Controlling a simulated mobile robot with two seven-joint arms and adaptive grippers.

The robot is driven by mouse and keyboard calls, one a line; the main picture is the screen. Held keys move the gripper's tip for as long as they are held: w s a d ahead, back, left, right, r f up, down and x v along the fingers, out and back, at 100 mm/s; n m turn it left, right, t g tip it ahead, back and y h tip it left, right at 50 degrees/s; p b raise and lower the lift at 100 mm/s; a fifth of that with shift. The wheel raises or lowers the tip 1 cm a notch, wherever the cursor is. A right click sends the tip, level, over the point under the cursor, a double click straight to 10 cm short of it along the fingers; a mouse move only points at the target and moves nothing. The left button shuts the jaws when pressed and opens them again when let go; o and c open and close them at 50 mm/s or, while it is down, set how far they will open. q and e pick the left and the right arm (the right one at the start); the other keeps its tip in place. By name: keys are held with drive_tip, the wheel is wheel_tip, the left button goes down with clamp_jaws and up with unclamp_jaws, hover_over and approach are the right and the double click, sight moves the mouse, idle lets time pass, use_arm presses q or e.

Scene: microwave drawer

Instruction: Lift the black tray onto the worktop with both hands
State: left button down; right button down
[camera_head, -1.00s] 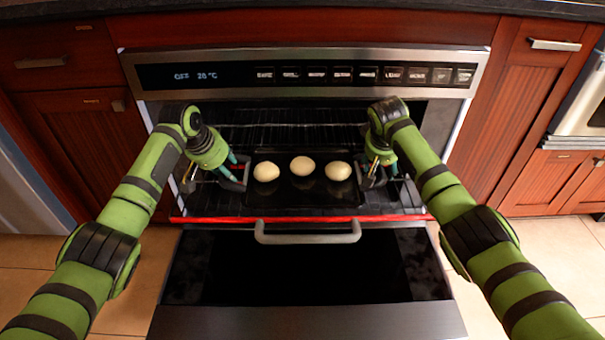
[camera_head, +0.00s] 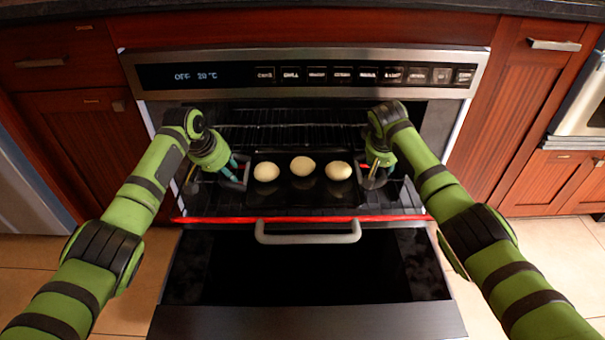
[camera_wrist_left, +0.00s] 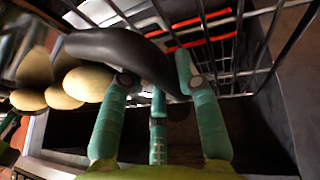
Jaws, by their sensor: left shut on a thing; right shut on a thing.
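The black tray (camera_head: 302,198) sits inside the open oven, at the rack. Three pale round buns (camera_head: 303,166) rest on it in a row. My left gripper (camera_head: 241,172) is shut on the tray's left handle. In the left wrist view its teal fingers (camera_wrist_left: 160,95) close around the dark curved handle (camera_wrist_left: 125,50), with the buns (camera_wrist_left: 85,85) beyond. My right gripper (camera_head: 374,176) is shut on the tray's right handle; its fingertips are partly hidden by the handle and the wrist. The worktop (camera_head: 300,6) runs along the top edge of the head view.
The oven door (camera_head: 300,270) is folded down in front, with a grey handle (camera_head: 307,236) and a red strip along the opening. Wire racks (camera_head: 290,130) lie behind the tray. Oven side walls stand close outside both grippers. The control panel (camera_head: 310,75) is above.

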use_arm(q)
drive_tip(key=shift+r, duration=0.2)
use_arm(e)
drive_tip(key=shift+r, duration=0.1)
